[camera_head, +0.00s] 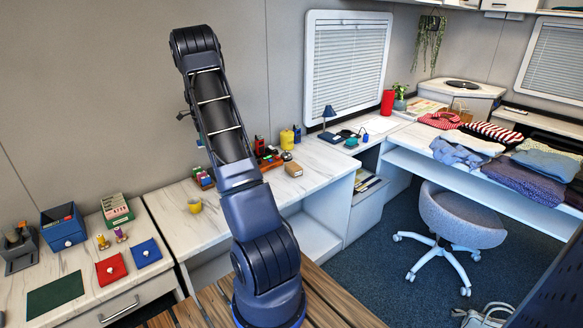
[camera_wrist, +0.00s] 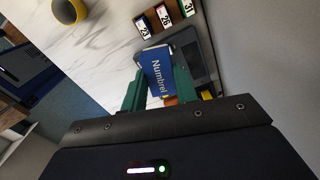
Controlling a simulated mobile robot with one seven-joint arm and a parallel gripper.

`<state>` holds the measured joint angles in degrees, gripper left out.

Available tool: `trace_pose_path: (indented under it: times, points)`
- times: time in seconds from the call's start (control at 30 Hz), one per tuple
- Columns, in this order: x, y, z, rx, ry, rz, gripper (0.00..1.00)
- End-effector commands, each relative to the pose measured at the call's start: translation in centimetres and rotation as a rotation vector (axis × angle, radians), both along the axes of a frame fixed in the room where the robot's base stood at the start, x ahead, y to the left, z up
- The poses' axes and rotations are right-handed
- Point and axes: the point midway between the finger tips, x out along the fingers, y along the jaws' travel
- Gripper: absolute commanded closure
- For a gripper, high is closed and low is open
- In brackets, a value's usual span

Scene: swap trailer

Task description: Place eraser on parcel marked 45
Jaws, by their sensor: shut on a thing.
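A blue block lettered "Numbrel", which I take to be the eraser (camera_wrist: 156,65), is between the green fingers of my gripper (camera_wrist: 160,90) in the wrist view. My gripper is shut on it. My arm hides the gripper in the head view. No parcel marked 45 can be read in either view. A small brown box (camera_head: 293,169) stands on the counter right of my arm in the head view; no number shows on it.
In the wrist view, a wooden tray (camera_wrist: 148,32) holds items numbered 21, 26 and 31 beside the block. A yellow mug (camera_wrist: 69,12) stands on the marble counter (camera_wrist: 110,45), and also shows in the head view (camera_head: 194,205). A wall is at the right.

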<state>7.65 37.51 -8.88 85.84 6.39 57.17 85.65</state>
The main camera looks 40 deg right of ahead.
Motion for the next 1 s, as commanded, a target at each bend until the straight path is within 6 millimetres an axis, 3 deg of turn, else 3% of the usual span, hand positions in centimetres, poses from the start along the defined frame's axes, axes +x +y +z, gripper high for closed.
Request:
trace_pose_path:
  times: [0.03, 0.1, 0.37, 0.6, 0.8, 1.0]
  points:
    - [-0.5, -2.5, 0.2, 0.000, -0.001, -0.031, 0.93]
    - [-1.3, -5.5, 0.4, 0.000, 0.000, -0.069, 0.93]
    - [-5.2, -16.3, 1.3, -0.001, 0.000, -0.210, 0.93]
    - [-10.0, -25.6, 2.2, 0.000, 0.000, -0.337, 0.93]
    - [-14.8, -32.6, 2.8, -0.001, -0.001, -0.440, 0.93]
    - [-18.7, -37.2, 3.3, 0.000, 0.000, -0.512, 0.93]
